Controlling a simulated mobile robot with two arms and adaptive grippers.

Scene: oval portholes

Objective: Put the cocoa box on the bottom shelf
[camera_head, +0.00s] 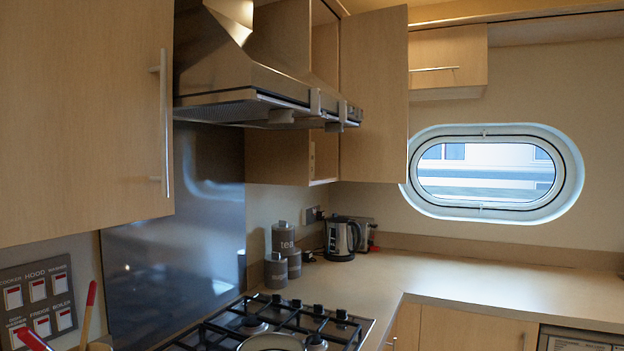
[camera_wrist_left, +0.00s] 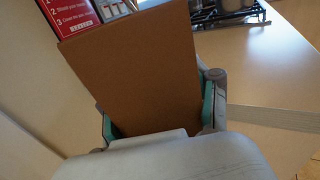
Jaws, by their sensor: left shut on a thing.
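A plain brown box (camera_wrist_left: 135,70), which I take to be the cocoa box, fills the middle of the left wrist view. No label shows on the face turned to the camera. My left gripper (camera_wrist_left: 160,112) is shut on it, with one finger at each side. Neither the box nor my grippers show in the head view. A wall cabinet right of the hood has its door (camera_head: 374,95) standing open. Its lower part (camera_head: 324,158) shows below the hood; most of the inside and its shelves are hidden.
The steel hood (camera_head: 262,88) juts out beside the cabinet above the gas hob (camera_head: 290,322). Grey canisters (camera_head: 276,270) and a kettle (camera_head: 341,239) stand on the worktop (camera_head: 470,285). A red instruction panel (camera_wrist_left: 70,16) is beyond the box. The right worktop is clear.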

